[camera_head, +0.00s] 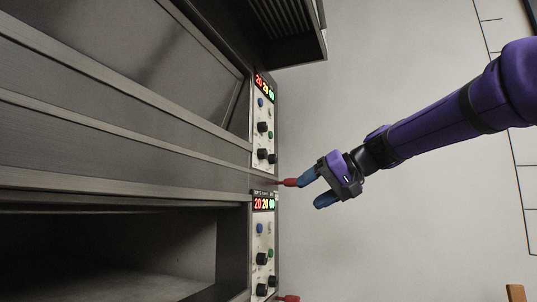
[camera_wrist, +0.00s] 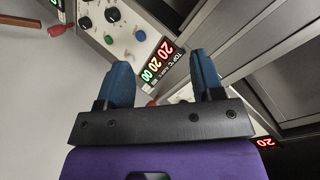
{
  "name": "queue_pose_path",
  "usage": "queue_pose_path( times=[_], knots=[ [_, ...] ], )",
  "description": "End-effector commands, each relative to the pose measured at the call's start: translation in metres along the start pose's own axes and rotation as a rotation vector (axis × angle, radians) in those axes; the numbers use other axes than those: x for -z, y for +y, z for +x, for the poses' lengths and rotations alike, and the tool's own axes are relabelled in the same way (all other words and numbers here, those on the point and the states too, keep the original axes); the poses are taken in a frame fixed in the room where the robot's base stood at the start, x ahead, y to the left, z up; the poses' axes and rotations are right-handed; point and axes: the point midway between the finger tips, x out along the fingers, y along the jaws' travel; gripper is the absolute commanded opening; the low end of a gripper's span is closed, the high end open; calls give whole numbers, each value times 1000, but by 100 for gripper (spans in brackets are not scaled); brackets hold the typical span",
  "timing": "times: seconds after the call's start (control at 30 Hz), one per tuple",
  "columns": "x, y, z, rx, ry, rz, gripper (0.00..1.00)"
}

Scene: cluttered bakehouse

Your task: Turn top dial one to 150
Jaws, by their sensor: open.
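The upper control panel (camera_head: 262,135) on the oven front carries a lit display (camera_head: 264,86), black dials, a blue button and a green button. A similar lower panel (camera_head: 263,243) sits below it. I cannot tell which dial is top dial one; pointer settings are too small to read. My gripper (camera_head: 315,188) is open and empty, right of the panels, near the gap between them. In the wrist view my gripper (camera_wrist: 160,66) has a lit display marked TOP °C (camera_wrist: 160,60) between its fingers. Black dials (camera_wrist: 112,14) lie beyond, apart from the fingers.
A red-tipped handle (camera_head: 288,182) sticks out between the panels, close to one fingertip. Another red handle (camera_head: 287,299) is at the bottom. The upper oven door (camera_head: 130,60) looks closed; the lower chamber (camera_head: 120,250) looks dark inside. Clear floor (camera_head: 340,90) lies to the right.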

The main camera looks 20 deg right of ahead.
Motion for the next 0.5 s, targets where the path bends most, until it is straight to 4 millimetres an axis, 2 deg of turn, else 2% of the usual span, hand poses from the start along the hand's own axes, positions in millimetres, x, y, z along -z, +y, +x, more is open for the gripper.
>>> queue_pose_path(
  times=[0.03, 0.2, 0.33, 0.5],
  knots=[
    [28, -3, 4, 51, 33, -1, 61],
    [110, -19, 6, 230, 158, -30, 61],
    [151, -25, 4, 327, 230, -56, 61],
    [175, -29, 2, 385, 277, -74, 61]
  ],
)
